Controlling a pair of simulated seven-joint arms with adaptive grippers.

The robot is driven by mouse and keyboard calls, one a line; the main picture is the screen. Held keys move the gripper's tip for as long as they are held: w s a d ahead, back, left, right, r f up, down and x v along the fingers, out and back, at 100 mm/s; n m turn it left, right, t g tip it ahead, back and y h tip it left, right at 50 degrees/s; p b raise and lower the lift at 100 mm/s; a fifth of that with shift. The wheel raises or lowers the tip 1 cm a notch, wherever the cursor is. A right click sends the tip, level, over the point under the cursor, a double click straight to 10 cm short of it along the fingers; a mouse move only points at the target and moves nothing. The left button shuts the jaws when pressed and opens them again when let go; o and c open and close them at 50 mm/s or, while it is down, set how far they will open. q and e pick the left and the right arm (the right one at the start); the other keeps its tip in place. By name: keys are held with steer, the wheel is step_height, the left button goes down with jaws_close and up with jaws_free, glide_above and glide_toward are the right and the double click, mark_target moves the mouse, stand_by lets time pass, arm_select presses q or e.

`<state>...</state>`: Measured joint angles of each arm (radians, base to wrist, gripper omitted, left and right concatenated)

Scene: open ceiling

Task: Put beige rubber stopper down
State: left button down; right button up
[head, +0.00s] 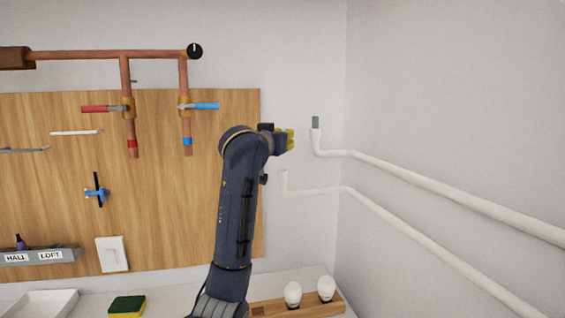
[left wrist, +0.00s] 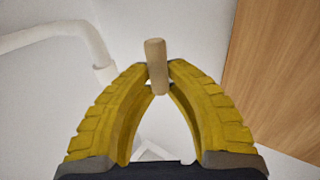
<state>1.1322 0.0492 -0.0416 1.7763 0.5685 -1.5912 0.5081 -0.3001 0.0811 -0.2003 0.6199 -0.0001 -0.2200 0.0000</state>
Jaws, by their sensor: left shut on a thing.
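The beige rubber stopper (left wrist: 156,62) shows in the left wrist view as a small tan cylinder. It is pinched between the tips of the two yellow fingers of my left gripper (left wrist: 157,84), with its length sticking out past them. In the head view my left gripper (head: 288,139) is raised in front of the back wall, right of the wooden board and left of the upper white pipe's end. The stopper cannot be made out in the head view. My right gripper is not in view.
Two white pipes run along the right wall; the upper one (head: 400,178) ends upright with a grey tip, the lower one (head: 315,190) ends below my gripper. A wooden board (head: 60,225) carries copper pipes and valves. Below are a wooden bulb holder (head: 268,310), sponge (head: 127,306) and white tray (head: 40,303).

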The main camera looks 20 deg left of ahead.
arm_select(q)
steer(key=shift+f, duration=3.5)
steer(key=shift+f, duration=0.1)
steer(key=c, duration=1.4)
jaws_free()
steer(key=shift+s, duration=0.15)
steer(key=s, duration=1.1)
steer(key=shift+s+a, duration=0.4)
